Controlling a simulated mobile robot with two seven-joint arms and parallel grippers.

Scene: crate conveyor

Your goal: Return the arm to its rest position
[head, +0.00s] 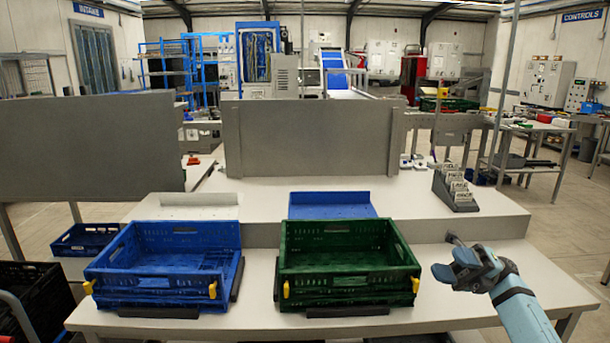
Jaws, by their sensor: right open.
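My right gripper (453,262) is at the right of the head view, above the white table to the right of the green crate. It is open, with nothing seen between its fingers, and apart from the crate. My light blue right forearm comes in from the bottom right. My left arm and gripper are not in view.
A blue crate (92,272) and a green crate (281,262), both looking empty, stand side by side on the white table (455,310). A grey card holder (442,190) stands on the raised shelf behind. Grey panels (310,138) rise at the back.

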